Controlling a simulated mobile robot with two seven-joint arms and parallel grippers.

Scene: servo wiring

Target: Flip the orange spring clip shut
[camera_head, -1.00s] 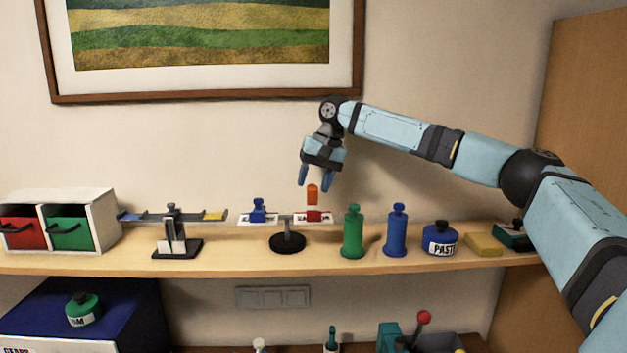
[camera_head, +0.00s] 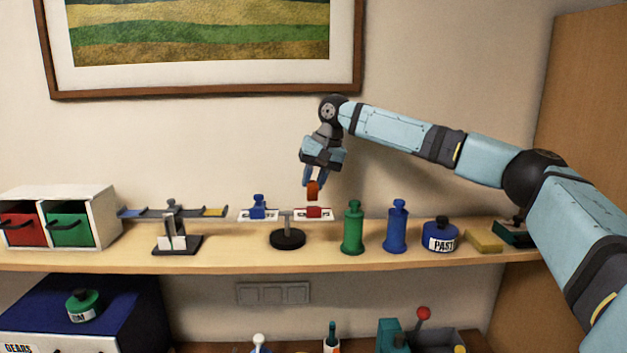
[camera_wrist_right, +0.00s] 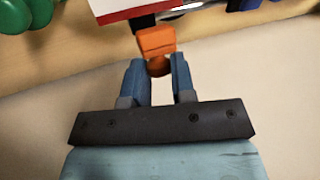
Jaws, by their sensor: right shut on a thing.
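The fingers partly hide the clip's gripped end. My left gripper is not in view.
A blue block (camera_head: 258,207) sits on the stand's left end. A green bottle (camera_head: 353,232) and a blue bottle (camera_head: 396,232) stand close on the right, then a paste jar (camera_head: 440,238). A second stand (camera_head: 173,242) is at left.

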